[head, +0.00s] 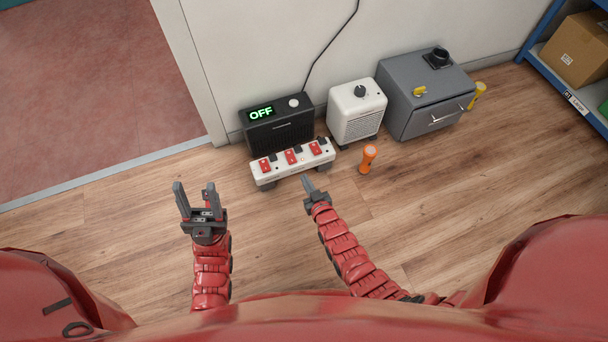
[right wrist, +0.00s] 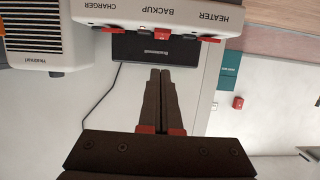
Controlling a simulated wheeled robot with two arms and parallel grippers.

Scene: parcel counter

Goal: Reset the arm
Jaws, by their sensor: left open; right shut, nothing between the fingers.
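The white power strip (head: 276,172) sits low in front of the black box, with three red switches along its top. In the right wrist view the strip (right wrist: 138,13) appears upside down, labelled CHARGER, BACKUP and HEATER. The backup switch (head: 291,156) is the middle one; it also shows in the right wrist view (right wrist: 164,31). I cannot tell which way it is tipped. My right gripper (head: 306,180) is shut and empty, just in front of the strip and apart from it. My left gripper (head: 195,187) is open and empty, left of the strip above the floor.
The black box (head: 290,132) behind the strip has a green OFF display (head: 261,113). A white heater (head: 358,109) and grey cabinet (head: 425,95) stand to the right. An orange-handled object (head: 368,157) stands near the strip's right end. The floor in front is clear.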

